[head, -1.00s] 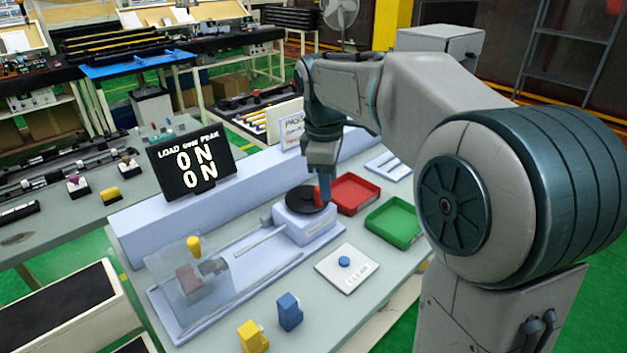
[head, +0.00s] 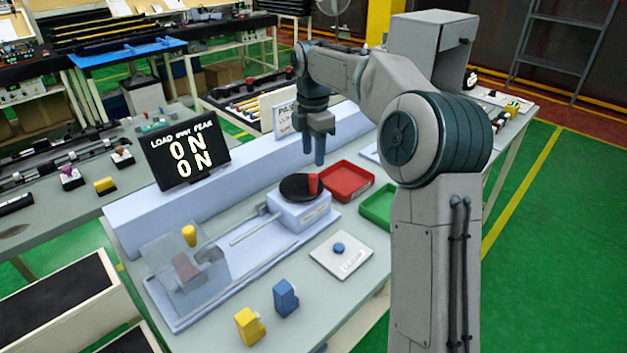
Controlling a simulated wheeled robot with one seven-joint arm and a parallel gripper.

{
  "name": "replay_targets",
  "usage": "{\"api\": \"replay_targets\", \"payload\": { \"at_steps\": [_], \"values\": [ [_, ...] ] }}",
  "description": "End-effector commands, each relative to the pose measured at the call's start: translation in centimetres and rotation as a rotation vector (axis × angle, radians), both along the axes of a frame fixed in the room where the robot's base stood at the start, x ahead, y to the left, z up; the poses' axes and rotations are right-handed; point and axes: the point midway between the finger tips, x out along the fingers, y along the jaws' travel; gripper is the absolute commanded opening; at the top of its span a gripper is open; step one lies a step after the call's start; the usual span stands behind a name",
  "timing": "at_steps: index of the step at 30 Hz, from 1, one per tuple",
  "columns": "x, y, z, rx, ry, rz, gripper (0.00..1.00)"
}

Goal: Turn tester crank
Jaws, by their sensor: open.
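The tester (head: 297,208) is a pale blue block on a long base plate, with a black round crank disc (head: 294,187) on top. A red handle (head: 314,184) stands at the right side of the disc. My gripper (head: 313,160) points down above and slightly behind the crank, apart from the handle. Its fingers are open and hold nothing. The display (head: 187,155) reads "LOAD", "PEAK", with "0 N" on both lines. At the left end of the tester, a clear cover (head: 178,268) stands around a brownish block, with a yellow knob (head: 189,236) at its top.
A red tray (head: 345,182) and a green tray (head: 377,205) lie right of the tester, the green one partly hidden by my arm. A white plate with a blue button (head: 338,248) lies in front. Yellow (head: 249,326) and blue (head: 286,298) clips stand near the front edge.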

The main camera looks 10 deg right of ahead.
Motion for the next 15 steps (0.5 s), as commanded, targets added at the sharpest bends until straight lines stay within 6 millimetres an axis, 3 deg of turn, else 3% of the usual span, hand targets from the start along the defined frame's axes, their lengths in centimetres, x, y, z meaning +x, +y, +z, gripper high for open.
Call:
{"api": "replay_targets", "payload": {
  "at_steps": [6, 15],
  "values": [
    [-0.1, 0.0, -4.8, -0.001, 0.003, 0.000, 0.43],
    [0.0, 0.0, -8.3, 0.000, 0.000, -0.002, 0.43]
  ]
}}
